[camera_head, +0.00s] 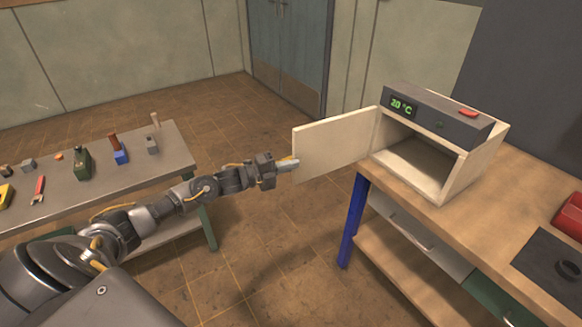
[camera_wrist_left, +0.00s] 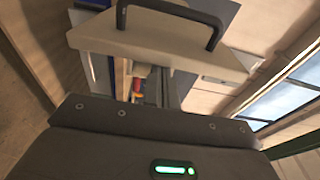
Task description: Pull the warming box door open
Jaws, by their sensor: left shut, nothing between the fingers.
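The warming box (camera_head: 440,140) stands on the wooden bench at the right, its dark control panel reading about 20 °C. Its pale door (camera_head: 335,147) is swung wide open to the left, and the empty-looking inside shows. The door's handle is hidden in the head view. In the left wrist view the door panel (camera_wrist_left: 160,47) shows edge-on with a black bar handle (camera_wrist_left: 215,33) on it. My left gripper (camera_head: 288,164) is shut and empty, its tips at the door's free left edge. I cannot tell whether they touch it. My right gripper is not in view.
The box's wooden bench (camera_head: 470,215) has a blue leg, a dark mat (camera_head: 550,268) and a red object (camera_head: 571,215). A grey table (camera_head: 120,170) with several small tools stands at the left, under my left arm. Tiled floor lies open between them.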

